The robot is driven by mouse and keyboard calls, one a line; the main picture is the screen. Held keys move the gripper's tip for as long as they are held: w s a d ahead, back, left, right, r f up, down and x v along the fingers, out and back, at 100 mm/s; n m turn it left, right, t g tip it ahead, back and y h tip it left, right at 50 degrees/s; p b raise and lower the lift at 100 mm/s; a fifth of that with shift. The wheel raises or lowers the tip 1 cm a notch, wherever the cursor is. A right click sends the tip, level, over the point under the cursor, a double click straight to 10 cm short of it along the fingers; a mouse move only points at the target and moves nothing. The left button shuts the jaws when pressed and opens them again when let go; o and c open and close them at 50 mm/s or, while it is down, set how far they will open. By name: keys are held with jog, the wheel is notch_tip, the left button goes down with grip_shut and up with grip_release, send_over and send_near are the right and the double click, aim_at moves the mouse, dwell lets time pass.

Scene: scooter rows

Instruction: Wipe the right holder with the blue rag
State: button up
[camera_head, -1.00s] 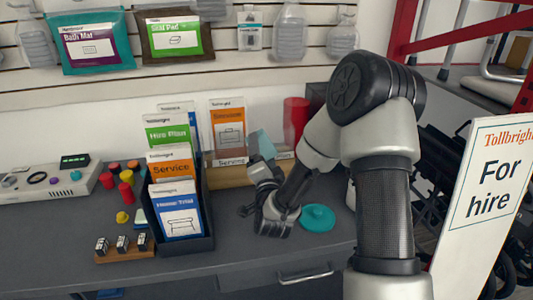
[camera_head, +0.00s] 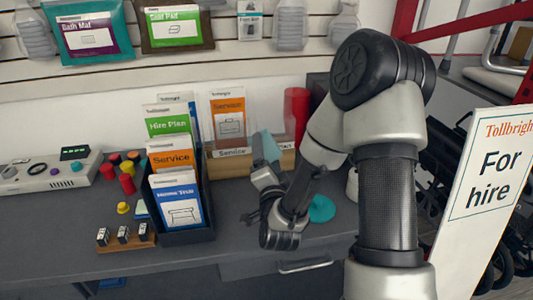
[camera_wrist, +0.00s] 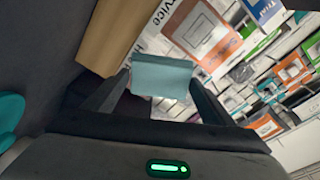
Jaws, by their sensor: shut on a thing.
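The right holder is a tan wooden box (camera_head: 228,174) with a "Service" label, holding an orange Service leaflet (camera_head: 229,115). It shows in the wrist view as a tan block (camera_wrist: 112,38). My gripper (camera_head: 266,168) is shut on the blue rag (camera_head: 267,146) in front of the holder's right part. In the wrist view the rag (camera_wrist: 162,77) hangs between the two dark fingers, over the orange-and-white leaflet. I cannot tell whether the rag touches the holder. The rag and gripper hide part of the holder's front.
A dark holder (camera_head: 190,236) with several leaflets stands to the left. A teal disc (camera_head: 321,209) lies on the counter beside my wrist. A red cylinder (camera_head: 296,117) stands behind. Stamps on a wooden block (camera_head: 126,243) and colored pegs are farther left.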

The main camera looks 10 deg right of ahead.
aim_at(267, 135)
jog(key=shift+s, duration=1.5)
jog(key=shift+w, duration=0.1)
jog(key=shift+n+y, duration=0.5)
jog(key=shift+y, duration=0.3)
jog(key=w+r, duration=0.2)
jog(key=w, duration=0.1)
jog(key=w+r, duration=0.2)
jog(key=shift+w+d, duration=0.15)
jog(key=shift+w+r+p, duration=0.1)
jog(key=shift+r+p, duration=0.55)
jog(key=shift+p, duration=0.35)
jog(key=s+r+p, duration=0.3)
jog(key=r+p, duration=0.3)
jog(key=p, duration=0.7)
jog(key=s+r+p, duration=0.3)
jog(key=r+p, duration=0.4)
jog(key=p, duration=0.6)
jog(key=shift+s+r, duration=0.15)
jog(key=shift+s, duration=0.15)
